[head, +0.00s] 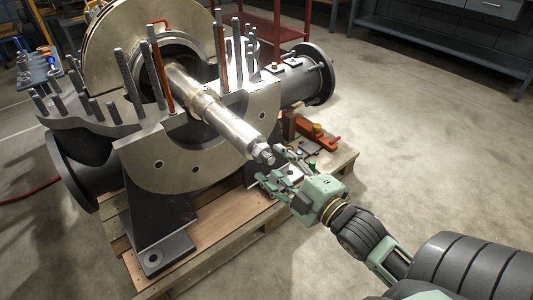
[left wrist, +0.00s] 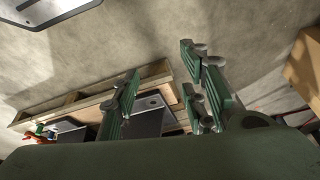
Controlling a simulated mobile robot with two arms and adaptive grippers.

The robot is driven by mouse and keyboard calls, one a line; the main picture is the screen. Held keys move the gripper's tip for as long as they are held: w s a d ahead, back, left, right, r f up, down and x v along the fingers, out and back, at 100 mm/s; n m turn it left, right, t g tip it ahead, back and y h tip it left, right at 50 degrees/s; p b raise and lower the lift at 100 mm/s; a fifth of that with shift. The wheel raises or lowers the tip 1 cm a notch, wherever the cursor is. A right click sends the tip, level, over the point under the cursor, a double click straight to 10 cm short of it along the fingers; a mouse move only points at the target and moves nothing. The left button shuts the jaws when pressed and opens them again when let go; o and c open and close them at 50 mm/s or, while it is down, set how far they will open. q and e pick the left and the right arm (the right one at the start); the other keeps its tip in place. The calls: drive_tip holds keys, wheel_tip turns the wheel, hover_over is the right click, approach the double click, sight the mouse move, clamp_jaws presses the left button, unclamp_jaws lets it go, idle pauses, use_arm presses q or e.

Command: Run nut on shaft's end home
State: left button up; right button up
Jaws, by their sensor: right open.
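The steel shaft (head: 225,122) sticks out of the casing (head: 205,168) toward the front right, tilted down in the head view. A small nut (head: 263,154) shows at its outer end; how far it sits on the thread is too small to tell. My right gripper (head: 276,168) is open just in front of and below the shaft's end, with its fingers close to the nut. Whether they touch it I cannot tell. My left gripper (left wrist: 162,88) shows only in the left wrist view, its green fingers spread apart with nothing between them.
Several upright studs (head: 221,58) line the casing's flange. The casing stands on a wooden pallet (head: 208,262). An orange tool (head: 318,137) lies on the pallet behind my right gripper. A workbench (head: 440,55) stands at the back right. The floor at the right is clear.

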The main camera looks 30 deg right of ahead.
sight(261, 154)
drive_tip(key=shift+w+a, duration=0.1)
drive_tip(key=shift+w, duration=0.45)
drive_tip(key=shift+w+b, duration=0.35)
drive_tip(key=shift+w, duration=0.7)
drive_tip(key=shift+w+a+b, duration=0.15)
drive_tip(key=shift+w+b, duration=0.3)
drive_tip(key=shift+w, duration=0.8)
drive_tip(key=shift+w+a+f+p, duration=0.1)
drive_tip(key=shift+w+f+p, duration=0.05)
drive_tip(key=shift+w+p, duration=0.15)
use_arm(q)
drive_tip(key=w, duration=0.1)
drive_tip(key=w+d+t, duration=0.1)
drive_tip(key=w+d+r+t, duration=0.1)
drive_tip(key=w, duration=0.1)
drive_tip(key=shift+w+r, duration=0.1)
use_arm(e)
drive_tip(key=shift+f, duration=0.1)
